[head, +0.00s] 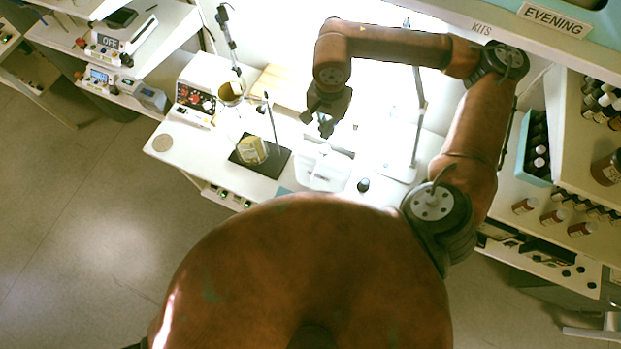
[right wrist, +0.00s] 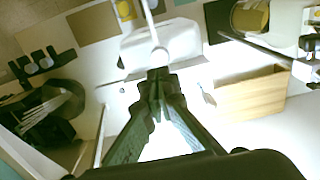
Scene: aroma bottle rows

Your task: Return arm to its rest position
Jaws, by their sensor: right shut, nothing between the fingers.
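My right arm reaches in from the right in the head view and bends over the white bench. My right gripper (head: 325,124) hangs above the bench, over the area by a clear white container (head: 322,170). In the right wrist view, the fingers of my right gripper (right wrist: 157,80) come together at the tips and hold nothing. The white container (right wrist: 160,45) shows just beyond the fingertips; I see no clear contact. My left gripper is not in view.
A dark pad (head: 272,165) with a yellowish jar lies left of the container. A small dark bottle (head: 363,185) stands at the bench's front. A thin stand (head: 416,125) rises near my forearm. Shelves with brown bottles (head: 553,216) are at the right. A wooden box (right wrist: 250,95) shows in the wrist view.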

